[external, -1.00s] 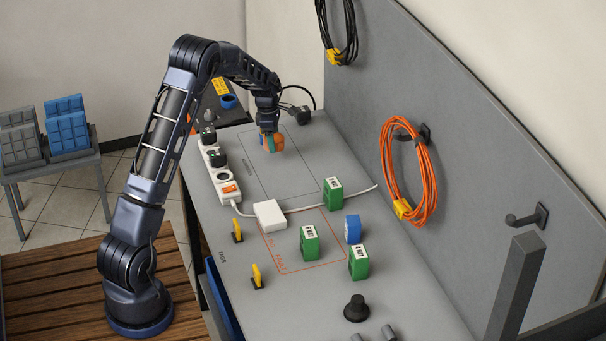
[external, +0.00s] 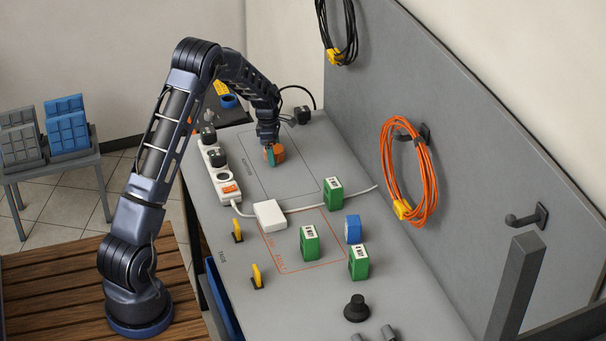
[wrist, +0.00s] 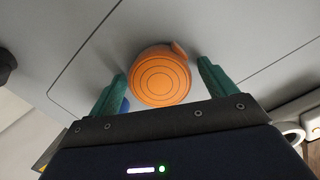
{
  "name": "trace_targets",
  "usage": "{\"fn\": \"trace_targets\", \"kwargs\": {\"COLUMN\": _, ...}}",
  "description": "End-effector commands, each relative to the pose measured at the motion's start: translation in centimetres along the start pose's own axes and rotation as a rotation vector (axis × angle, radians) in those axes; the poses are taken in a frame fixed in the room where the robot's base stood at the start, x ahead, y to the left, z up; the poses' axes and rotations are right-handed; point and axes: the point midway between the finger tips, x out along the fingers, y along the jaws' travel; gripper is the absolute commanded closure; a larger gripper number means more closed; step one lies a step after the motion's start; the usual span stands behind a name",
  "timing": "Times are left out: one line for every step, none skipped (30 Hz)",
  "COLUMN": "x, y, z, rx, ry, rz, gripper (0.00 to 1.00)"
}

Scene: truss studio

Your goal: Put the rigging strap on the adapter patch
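The rigging strap (wrist: 161,77) is an orange round coil with ring lines on its face and a small tab at its upper edge. It also shows in the external view (external: 278,153), low over the adapter patch. My gripper (external: 272,155) points down there; in the wrist view its green fingertips (wrist: 160,68) lie on either side of the strap, close against its edges. I cannot tell whether the strap touches the surface. The adapter patch (external: 290,182) is a dark outlined rectangle on the grey bench; my gripper and the strap cover part of its far half.
A power strip (external: 222,180) with black plugs runs along the patch's left side. A white box (external: 270,214) and its cable lie in front. A grey panel (external: 460,130) rises on the right.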

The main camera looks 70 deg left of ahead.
Motion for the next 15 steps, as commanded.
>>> {"fn": "trace_targets", "kwargs": {"x": 0.0, "y": 0.0, "z": 0.0, "rx": 0.0, "ry": 0.0, "rz": 0.0, "gripper": 0.16}}
{"fn": "trace_targets", "kwargs": {"x": 0.0, "y": 0.0, "z": 0.0, "rx": 0.0, "ry": 0.0, "rz": 0.0, "gripper": 0.16}}
{"fn": "trace_targets", "kwargs": {"x": 0.0, "y": 0.0, "z": 0.0, "rx": 0.0, "ry": 0.0, "rz": 0.0, "gripper": 0.16}}
{"fn": "trace_targets", "kwargs": {"x": -0.1, "y": 0.0, "z": 0.0, "rx": 0.0, "ry": 0.0, "rz": 0.0, "gripper": 0.16}}
{"fn": "trace_targets", "kwargs": {"x": -0.1, "y": 0.0, "z": 0.0, "rx": 0.0, "ry": 0.0, "rz": 0.0, "gripper": 0.16}}
{"fn": "trace_targets", "kwargs": {"x": -0.3, "y": 0.0, "z": 0.0, "rx": 0.0, "ry": -0.001, "rz": 0.001, "gripper": 0.16}}
{"fn": "trace_targets", "kwargs": {"x": -0.5, "y": 0.0, "z": 0.1, "rx": 0.0, "ry": -0.001, "rz": 0.001, "gripper": 0.16}}
{"fn": "trace_targets", "kwargs": {"x": -0.7, "y": 0.0, "z": 0.1, "rx": 0.0, "ry": -0.001, "rz": 0.002, "gripper": 0.16}}
{"fn": "trace_targets", "kwargs": {"x": -1.2, "y": 0.1, "z": 0.1, "rx": 0.0, "ry": -0.001, "rz": 0.003, "gripper": 0.16}}
{"fn": "trace_targets", "kwargs": {"x": -1.6, "y": 0.1, "z": 0.1, "rx": 0.0, "ry": -0.001, "rz": 0.003, "gripper": 0.16}}
{"fn": "trace_targets", "kwargs": {"x": -2.0, "y": 0.0, "z": 0.1, "rx": 0.001, "ry": -0.001, "rz": 0.002, "gripper": 0.16}}
{"fn": "trace_targets", "kwargs": {"x": -2.6, "y": 0.0, "z": 0.1, "rx": 0.001, "ry": 0.0, "rz": 0.002, "gripper": 0.16}}
{"fn": "trace_targets", "kwargs": {"x": -3.2, "y": 0.1, "z": 0.1, "rx": 0.001, "ry": -0.001, "rz": 0.003, "gripper": 0.16}}
{"fn": "trace_targets", "kwargs": {"x": -3.8, "y": 0.1, "z": 0.1, "rx": 0.001, "ry": -0.001, "rz": 0.004, "gripper": 0.16}}
{"fn": "trace_targets", "kwargs": {"x": -4.6, "y": 0.0, "z": 0.1, "rx": 0.001, "ry": -0.001, "rz": 0.003, "gripper": 0.16}}
